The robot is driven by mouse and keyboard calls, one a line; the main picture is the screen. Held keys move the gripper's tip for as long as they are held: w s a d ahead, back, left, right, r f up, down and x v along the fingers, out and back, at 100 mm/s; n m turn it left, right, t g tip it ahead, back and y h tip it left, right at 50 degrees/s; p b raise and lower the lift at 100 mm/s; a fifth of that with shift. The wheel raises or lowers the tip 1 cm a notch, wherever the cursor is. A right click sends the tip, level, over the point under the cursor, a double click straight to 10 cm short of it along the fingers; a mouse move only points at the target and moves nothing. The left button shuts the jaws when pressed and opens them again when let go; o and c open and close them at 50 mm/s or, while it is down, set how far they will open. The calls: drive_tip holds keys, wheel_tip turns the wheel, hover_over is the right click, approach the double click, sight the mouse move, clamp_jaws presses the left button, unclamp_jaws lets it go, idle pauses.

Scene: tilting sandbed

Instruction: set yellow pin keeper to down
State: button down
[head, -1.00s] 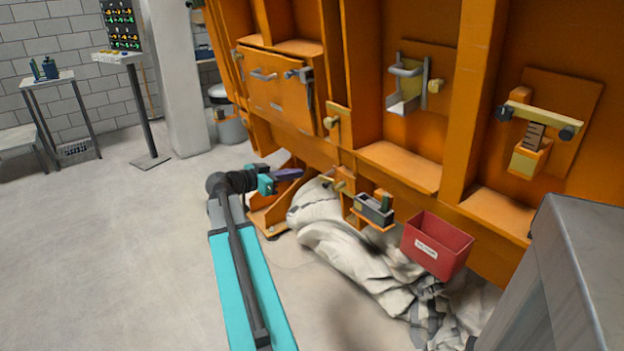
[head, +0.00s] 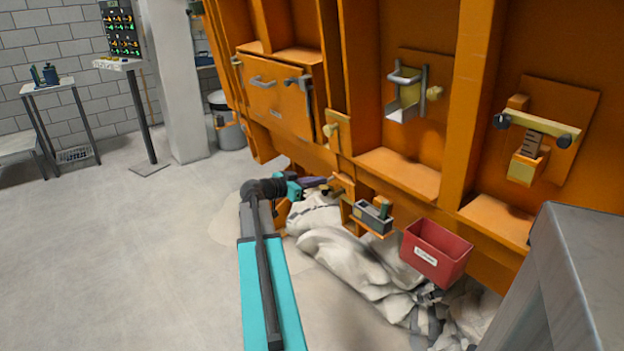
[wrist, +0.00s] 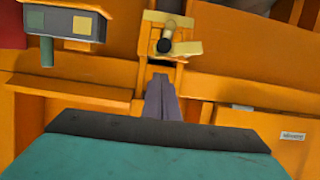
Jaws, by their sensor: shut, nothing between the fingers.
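The yellow pin keeper (wrist: 182,47) is a pale yellow piece with a dark round pin end, on an orange block in the wrist view. It shows small in the head view (head: 343,185), low on the orange frame, partly behind my gripper. My gripper (wrist: 161,80) is shut and empty. Its purple-grey fingers point at the block under the keeper, and a gap seems to remain, though contact is hard to judge. In the head view my gripper (head: 326,181) is just left of the keeper.
A grey box (head: 373,217) with a green lever is close to the right of the keeper. A red bin (head: 437,266) stands farther right. Crumpled pale cloth (head: 345,262) lies below. The orange frame (head: 398,170) rises behind. Open floor (head: 130,250) is at left.

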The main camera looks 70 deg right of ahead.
sight(327, 192)
drive_tip(key=shift+f, duration=1.2)
drive_tip(key=shift+s+f+b, duration=0.15)
drive_tip(key=shift+b, duration=0.2)
drive_tip(key=shift+s+a+f+b, duration=0.1)
drive_tip(key=shift+f+b, duration=0.1)
drive_tip(key=shift+b, duration=0.7)
drive_tip(key=m+b, duration=0.1)
drive_tip(key=b, duration=0.3)
drive_tip(key=s+f+m+t+b, duration=0.1)
drive_tip(key=b, duration=0.3)
drive_tip(key=shift+a+f+t+h, duration=0.1)
drive_tip(key=shift+f+t+h, duration=0.2)
drive_tip(key=shift+h, duration=0.1)
drive_tip(key=f+m+t+b, duration=0.1)
drive_tip(key=b, duration=0.5)
drive_tip(key=s+f+m+h+b, duration=0.1)
drive_tip(key=f+b, duration=0.1)
drive_tip(key=b, duration=0.5)
drive_tip(key=shift+m+t, duration=0.3)
drive_tip(key=shift+t, duration=0.1)
drive_tip(key=shift+d+f+b, duration=0.2)
drive_tip(key=shift+f+b, duration=0.35)
drive_tip(key=shift+b, duration=1.25)
